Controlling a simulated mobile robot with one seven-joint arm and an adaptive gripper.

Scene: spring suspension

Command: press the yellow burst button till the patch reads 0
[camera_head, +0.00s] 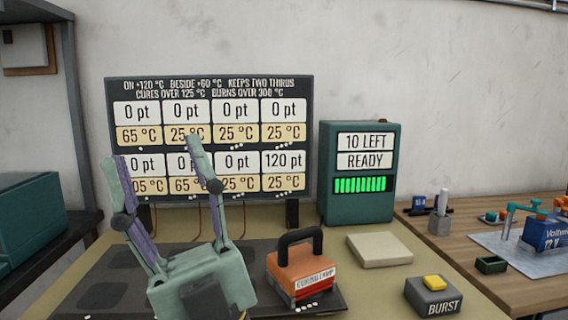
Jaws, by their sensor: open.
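The yellow button (434,282) sits on top of a grey box marked BURST (432,300) at the front right of the bench. My gripper (155,150) is open and empty, at the left, its two fingers pointing up in front of the board and well apart from the button. The dark board (210,145) shows a points and temperature cell for each patch. The bottom right cell reads 120 pt and 25 °C; the other cells read 0 pt. The bottom left temperature is partly hidden by my finger. The green unit (359,210) reads 10 LEFT and READY, with a green bar lit.
An orange curing lamp (296,268) with a black handle stands on the dark patch plate (100,296), between my gripper and the button. A beige slab (379,250) lies behind the button box. A wooden table (530,294) with tools and a blue battery stands at the right.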

